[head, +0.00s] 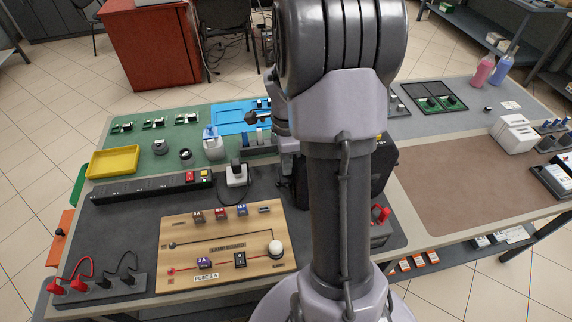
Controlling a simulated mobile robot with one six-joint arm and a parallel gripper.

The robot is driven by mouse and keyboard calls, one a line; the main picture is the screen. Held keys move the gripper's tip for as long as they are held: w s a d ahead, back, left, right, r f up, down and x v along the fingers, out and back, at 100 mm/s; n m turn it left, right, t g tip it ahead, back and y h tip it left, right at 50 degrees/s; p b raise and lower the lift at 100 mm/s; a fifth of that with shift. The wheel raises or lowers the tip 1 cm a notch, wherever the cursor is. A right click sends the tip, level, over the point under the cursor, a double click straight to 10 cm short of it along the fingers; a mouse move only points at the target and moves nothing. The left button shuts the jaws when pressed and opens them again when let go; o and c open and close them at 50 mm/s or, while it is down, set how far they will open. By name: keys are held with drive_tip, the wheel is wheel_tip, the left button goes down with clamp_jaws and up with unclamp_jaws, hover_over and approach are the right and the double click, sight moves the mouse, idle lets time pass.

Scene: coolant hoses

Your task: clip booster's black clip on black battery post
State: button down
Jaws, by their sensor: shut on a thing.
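My own arm stands upright across the middle of the head view and hides much of the bench behind it. A dark boxy case (379,172) shows partly on the right of my arm. A red clip or handle (380,214) sits below it, at a grey box (382,234) by the front edge. I cannot tell which of these is the booster or the battery. The black clip and the black post cannot be made out.
A wooden lamp board (190,254) lies front left. Beside it is a dark holder (126,285) with red and black leads. A power strip (150,187), white plug (236,175) and yellow tray (113,162) stand behind. The brown mat (450,185) is mostly clear.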

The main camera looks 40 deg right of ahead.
wheel_tip(320, 180, up, 10)
drive_tip(key=p, duration=0.4)
wheel_tip(320, 180, up, 3)
drive_tip(key=shift+p, duration=1.2)
drive_tip(key=shift+a, duration=0.1)
